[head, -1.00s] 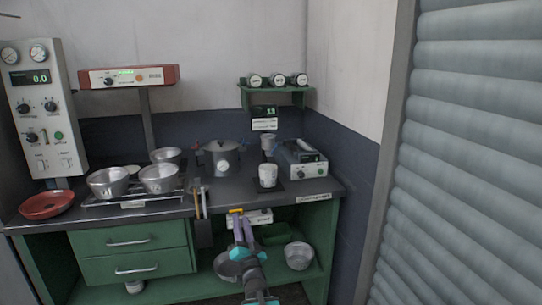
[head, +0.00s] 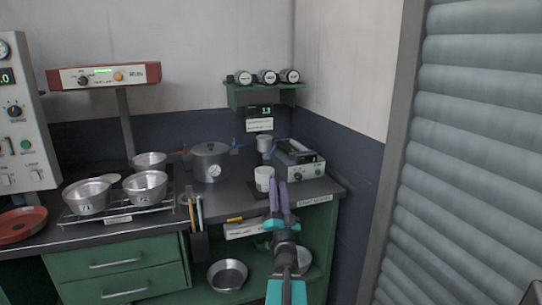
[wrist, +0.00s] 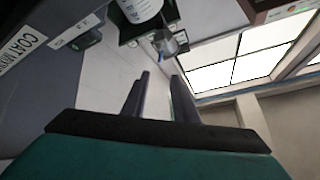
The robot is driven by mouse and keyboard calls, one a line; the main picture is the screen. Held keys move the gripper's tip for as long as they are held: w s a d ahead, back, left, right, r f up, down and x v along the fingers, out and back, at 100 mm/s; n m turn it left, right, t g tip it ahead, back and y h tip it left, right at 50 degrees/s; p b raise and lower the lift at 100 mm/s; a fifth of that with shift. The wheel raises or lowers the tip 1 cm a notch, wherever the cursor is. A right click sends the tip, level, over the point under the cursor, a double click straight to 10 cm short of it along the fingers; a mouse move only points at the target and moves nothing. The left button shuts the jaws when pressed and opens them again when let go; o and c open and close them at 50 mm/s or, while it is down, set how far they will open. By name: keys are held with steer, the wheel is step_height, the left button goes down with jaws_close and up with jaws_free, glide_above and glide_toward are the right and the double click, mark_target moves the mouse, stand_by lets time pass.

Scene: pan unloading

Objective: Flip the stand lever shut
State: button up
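A small metal cup on a stand (head: 264,144) is at the back right of the bench, beside a grey instrument. A small blue part, possibly the stand lever, shows by the metal cup (wrist: 170,45) in the wrist view (wrist: 158,36); its position is too small to judge. My gripper (head: 278,186) is in front of the bench's right end, its purple fingers pointing up toward the white beaker (head: 263,180). The wrist view shows the fingers (wrist: 161,75) apart with nothing between them, and the cup beyond their tips.
The grey instrument (head: 301,167) stands right of the beaker. A large pot (head: 210,163) is to the left, with bowls (head: 146,187) on a rack. An orange handle (head: 235,220) sits under the bench edge.

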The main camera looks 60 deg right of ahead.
mark_target(272, 151)
steer(key=p+x, duration=0.3)
steer(key=x, duration=1)
steer(key=shift+w+d+r, duration=0.2)
steer(key=shift+w+r, duration=0.05)
stand_by(0.4)
jaws_close()
